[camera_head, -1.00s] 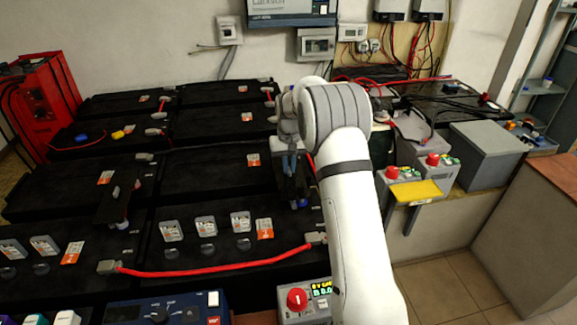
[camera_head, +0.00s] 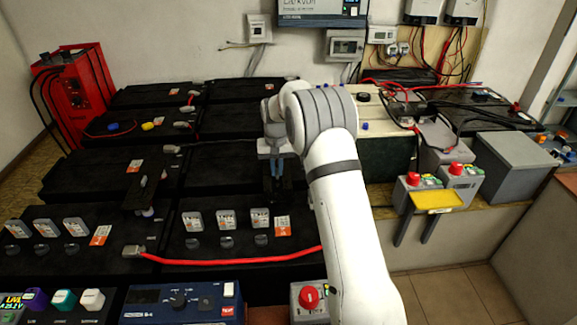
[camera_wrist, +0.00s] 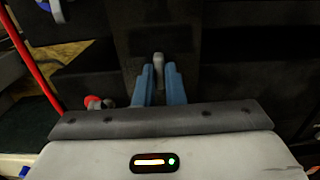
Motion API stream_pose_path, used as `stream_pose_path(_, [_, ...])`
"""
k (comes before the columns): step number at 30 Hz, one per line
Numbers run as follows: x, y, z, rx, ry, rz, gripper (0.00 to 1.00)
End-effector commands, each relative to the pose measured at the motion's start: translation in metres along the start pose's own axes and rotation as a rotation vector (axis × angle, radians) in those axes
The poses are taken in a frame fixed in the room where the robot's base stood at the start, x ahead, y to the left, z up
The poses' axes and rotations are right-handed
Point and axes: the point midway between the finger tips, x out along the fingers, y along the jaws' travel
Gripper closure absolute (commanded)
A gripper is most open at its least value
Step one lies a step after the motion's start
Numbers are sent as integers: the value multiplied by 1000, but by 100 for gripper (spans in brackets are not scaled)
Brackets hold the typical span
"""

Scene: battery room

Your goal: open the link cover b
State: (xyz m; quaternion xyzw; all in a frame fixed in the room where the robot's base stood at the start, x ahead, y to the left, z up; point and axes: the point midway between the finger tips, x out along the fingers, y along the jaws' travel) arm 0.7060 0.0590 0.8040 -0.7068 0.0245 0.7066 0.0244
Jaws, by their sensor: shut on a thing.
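My gripper (camera_head: 274,180) reaches down over the black battery bank in the head view, partly hidden by my own arm. In the wrist view its two blue fingers (camera_wrist: 159,80) are shut on a small grey handle (camera_wrist: 158,60). The handle stands against a dark panel (camera_wrist: 160,20), which looks like a link cover; I cannot read a letter on it. The panel's tilt is hard to tell. Another dark link cover (camera_head: 140,194) with a light round end lies across the batteries to the left, apart from my gripper.
A red cable (camera_head: 230,262) runs along the front batteries. A blue power unit (camera_head: 180,302) and a red-button box (camera_head: 309,300) stand in front. Red-button boxes with a yellow plate (camera_head: 436,200) and a grey box (camera_head: 512,165) are at right. Open floor (camera_head: 450,285) lies front right.

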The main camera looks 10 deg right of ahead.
Motion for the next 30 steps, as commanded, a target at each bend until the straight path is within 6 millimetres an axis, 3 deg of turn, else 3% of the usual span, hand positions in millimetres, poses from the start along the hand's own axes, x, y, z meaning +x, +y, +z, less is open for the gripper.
stream_pose_path(7, [0, 3, 0, 6, -1, 0, 100])
stream_pose_path(8, [0, 3, 0, 6, -1, 0, 90])
stream_pose_path(16, [0, 4, 0, 7, -1, 0, 68])
stream_pose_path(24, [-3, 4, -1, 7, 0, 0, 68])
stream_pose_path(30, [-32, 4, -1, 6, 3, 0, 68])
